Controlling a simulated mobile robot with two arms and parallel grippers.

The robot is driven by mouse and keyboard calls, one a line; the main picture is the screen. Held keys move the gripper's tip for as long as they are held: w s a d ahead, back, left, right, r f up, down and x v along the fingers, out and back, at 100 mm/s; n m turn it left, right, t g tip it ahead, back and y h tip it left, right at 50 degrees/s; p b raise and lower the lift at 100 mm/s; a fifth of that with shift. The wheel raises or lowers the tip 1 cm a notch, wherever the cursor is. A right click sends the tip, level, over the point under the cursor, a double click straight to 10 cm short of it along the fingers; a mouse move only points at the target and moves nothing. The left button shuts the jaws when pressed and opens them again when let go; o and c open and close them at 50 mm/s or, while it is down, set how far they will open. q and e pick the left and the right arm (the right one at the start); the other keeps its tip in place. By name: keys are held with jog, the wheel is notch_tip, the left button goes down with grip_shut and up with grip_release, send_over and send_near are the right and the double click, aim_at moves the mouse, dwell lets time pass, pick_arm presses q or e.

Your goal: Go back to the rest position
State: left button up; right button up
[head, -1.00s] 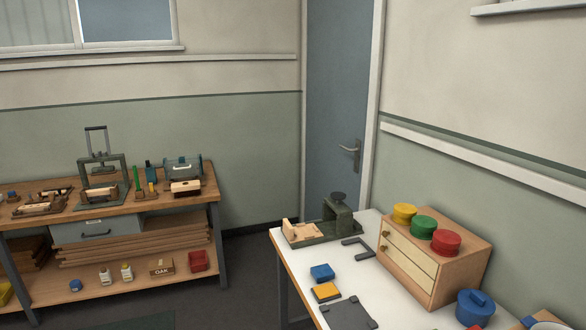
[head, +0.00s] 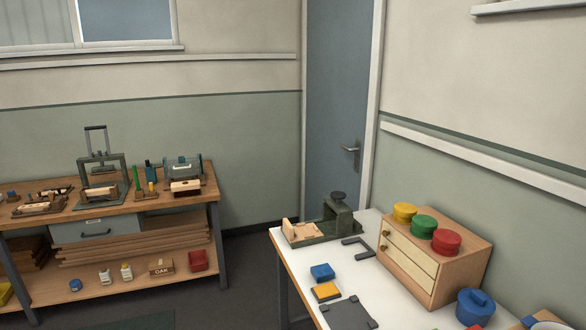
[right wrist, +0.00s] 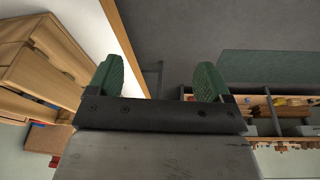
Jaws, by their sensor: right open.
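My right gripper (right wrist: 158,80) shows in the right wrist view with its two green fingers spread apart and nothing between them. Dark grey floor shows beyond the fingertips. The white table and a wooden drawer box (right wrist: 45,65) lie to the left of the fingers there. Neither of my grippers shows in the head view, and my left gripper is in no view.
In the head view a white table (head: 300,280) at the right holds a drawer box (head: 420,275) with three coloured lids, a green clamp fixture (head: 335,218) and a blue pot (head: 474,306). A wooden workbench (head: 150,208) stands at the left. Floor between them is clear.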

notch_tip(320, 180, down, 14)
jog(key=s, duration=0.1)
jog(key=s+d+f+g, duration=0.2)
jog(key=s+d+f, duration=0.1)
jog(key=s+f, duration=1.3)
notch_tip(320, 180, down, 4)
jog(key=shift+s+f+b, duration=0.2)
jog(key=shift+s+b, duration=0.2)
